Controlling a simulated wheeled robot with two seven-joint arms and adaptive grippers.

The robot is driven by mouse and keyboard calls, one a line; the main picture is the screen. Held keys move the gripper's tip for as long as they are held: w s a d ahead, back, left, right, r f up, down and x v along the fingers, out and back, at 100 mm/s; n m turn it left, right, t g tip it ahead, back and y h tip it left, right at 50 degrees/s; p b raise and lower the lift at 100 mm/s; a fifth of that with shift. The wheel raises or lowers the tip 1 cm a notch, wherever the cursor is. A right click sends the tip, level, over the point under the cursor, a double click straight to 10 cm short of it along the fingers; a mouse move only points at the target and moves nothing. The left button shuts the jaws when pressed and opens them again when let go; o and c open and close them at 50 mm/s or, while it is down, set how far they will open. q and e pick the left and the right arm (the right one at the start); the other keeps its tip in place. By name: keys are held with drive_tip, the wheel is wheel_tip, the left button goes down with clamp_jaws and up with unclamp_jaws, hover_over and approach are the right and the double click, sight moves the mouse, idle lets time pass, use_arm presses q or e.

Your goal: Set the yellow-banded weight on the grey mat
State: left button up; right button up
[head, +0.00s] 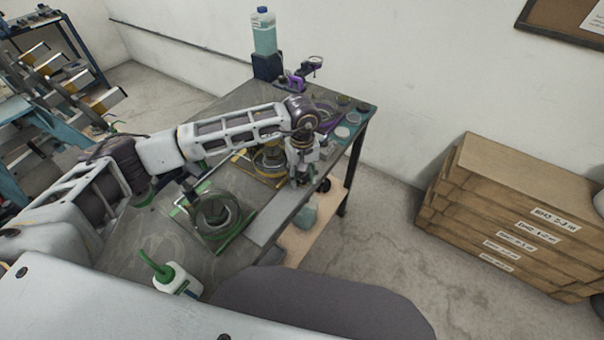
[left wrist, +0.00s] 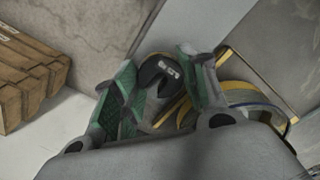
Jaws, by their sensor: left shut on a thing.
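My left gripper (head: 297,178) is over the right part of the table, beside the yellow frame with its round coil (head: 268,160). In the left wrist view the fingers of my left gripper (left wrist: 161,95) are shut on a dark, rounded weight (left wrist: 158,72) with a pale marking on top. Some yellow shows low between the fingers; whether it is the weight's band or the frame behind is unclear. The light grey mat (head: 268,222) is a plain strip along the table's near right edge; it shows past the fingers in the left wrist view (left wrist: 205,22). My right gripper is out of view.
A green frame with a dark ring (head: 215,215) stands left of the mat. Purple parts (head: 328,115) and small round dishes are at the far right corner. A white bottle with a green spout (head: 178,279) stands at the near side.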

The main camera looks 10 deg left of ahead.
use_arm(q)
drive_tip(key=shift+f, duration=0.15)
drive_tip(key=o, duration=1.2)
wheel_tip(320, 180, up, 6)
drive_tip(key=shift+r+b, duration=0.1)
drive_tip(key=shift+b, duration=0.35)
drive_tip(key=shift+r+b, duration=0.3)
drive_tip(key=shift+r, duration=2.7)
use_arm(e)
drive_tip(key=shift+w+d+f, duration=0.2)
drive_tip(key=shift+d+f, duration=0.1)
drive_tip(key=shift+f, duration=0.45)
